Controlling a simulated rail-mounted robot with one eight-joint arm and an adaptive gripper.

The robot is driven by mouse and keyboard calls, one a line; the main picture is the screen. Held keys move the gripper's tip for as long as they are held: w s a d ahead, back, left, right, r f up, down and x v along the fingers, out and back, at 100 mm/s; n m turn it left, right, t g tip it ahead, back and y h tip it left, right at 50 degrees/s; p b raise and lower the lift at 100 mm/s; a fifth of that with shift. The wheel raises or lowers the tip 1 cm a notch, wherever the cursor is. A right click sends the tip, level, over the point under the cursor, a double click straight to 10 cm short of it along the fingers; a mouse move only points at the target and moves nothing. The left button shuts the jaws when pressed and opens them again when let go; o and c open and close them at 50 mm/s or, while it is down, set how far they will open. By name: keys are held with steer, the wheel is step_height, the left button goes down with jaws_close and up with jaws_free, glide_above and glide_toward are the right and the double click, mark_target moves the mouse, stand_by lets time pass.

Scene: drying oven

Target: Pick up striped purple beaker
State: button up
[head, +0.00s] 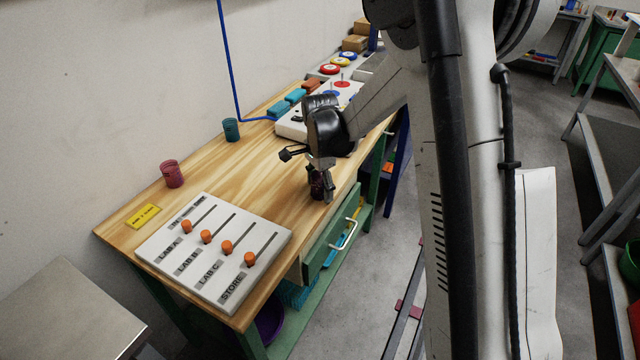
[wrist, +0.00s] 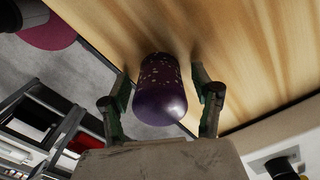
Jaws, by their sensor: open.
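A dark purple beaker (wrist: 160,98) stands on the wooden bench between the two fingers of my gripper (wrist: 162,82) in the wrist view. Pale specks show on its side; I cannot make out stripes. The fingers are open, one on each side, with a visible gap to the beaker. In the head view my gripper (head: 321,188) points down near the bench's right edge, and the beaker (head: 316,185) is partly hidden behind the fingers.
A pink-red beaker (head: 172,174) and a teal beaker (head: 231,129) stand along the wall side of the wooden bench (head: 245,172). A white slider panel (head: 165,248) with orange knobs lies at the near end. A green drawer (head: 335,240) is below the bench edge.

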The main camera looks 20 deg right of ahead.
steer(key=c, duration=1)
steer(key=shift+r, duration=0.15)
